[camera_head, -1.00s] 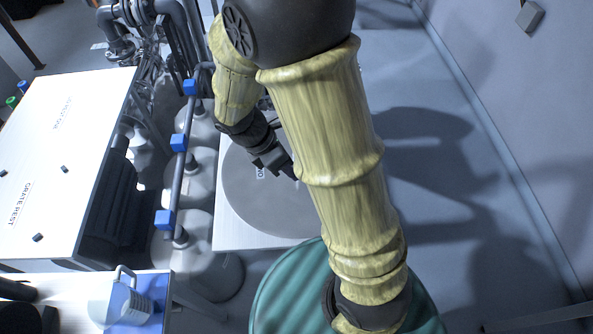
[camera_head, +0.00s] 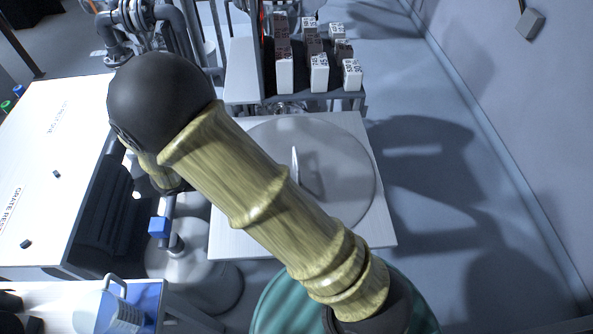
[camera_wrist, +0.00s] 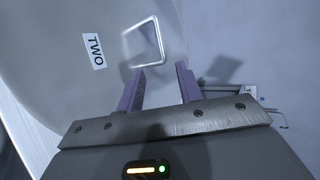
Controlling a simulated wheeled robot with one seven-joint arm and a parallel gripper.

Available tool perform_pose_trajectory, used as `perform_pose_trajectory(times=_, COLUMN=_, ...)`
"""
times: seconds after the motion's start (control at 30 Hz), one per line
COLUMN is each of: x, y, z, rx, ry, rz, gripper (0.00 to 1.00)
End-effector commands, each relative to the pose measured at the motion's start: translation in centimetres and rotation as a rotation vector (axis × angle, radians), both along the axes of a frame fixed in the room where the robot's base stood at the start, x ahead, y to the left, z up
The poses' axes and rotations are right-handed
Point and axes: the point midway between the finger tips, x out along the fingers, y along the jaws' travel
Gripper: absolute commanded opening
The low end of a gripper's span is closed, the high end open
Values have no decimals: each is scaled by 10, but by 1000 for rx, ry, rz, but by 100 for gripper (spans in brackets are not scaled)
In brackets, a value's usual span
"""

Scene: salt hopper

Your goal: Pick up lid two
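Lid two (camera_wrist: 60,75) fills the left of the wrist view as a broad grey surface with a black-on-white "TWO" label. Its pale, squared loop handle (camera_wrist: 161,40) stands up from it. My gripper (camera_wrist: 160,69) is open and empty. Its two purple fingers point toward the handle, whose near end lies just beyond the fingertips. I cannot tell the remaining depth. In the head view my gripper is hidden behind my arm. A round grey disc (camera_head: 340,185) with a thin upright handle lies on a white board there; its label is not readable, so I cannot tell which lid it is.
A rack with several labelled white blocks (camera_head: 319,75) stands behind the board (camera_head: 228,235). A pale rounded vessel (camera_head: 205,285) and a blue valve block (camera_head: 159,227) are at left, beside a white table (camera_head: 50,170). A green drum (camera_head: 275,300) is in front. Floor at right is clear.

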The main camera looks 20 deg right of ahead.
Motion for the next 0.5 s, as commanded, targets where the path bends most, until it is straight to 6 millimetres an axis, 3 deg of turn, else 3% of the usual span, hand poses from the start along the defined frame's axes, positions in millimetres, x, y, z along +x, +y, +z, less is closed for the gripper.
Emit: perform_pose_trajectory(times=0.5, x=24, y=-76, z=-47, rx=-3, ry=3, rz=-6, gripper=36)
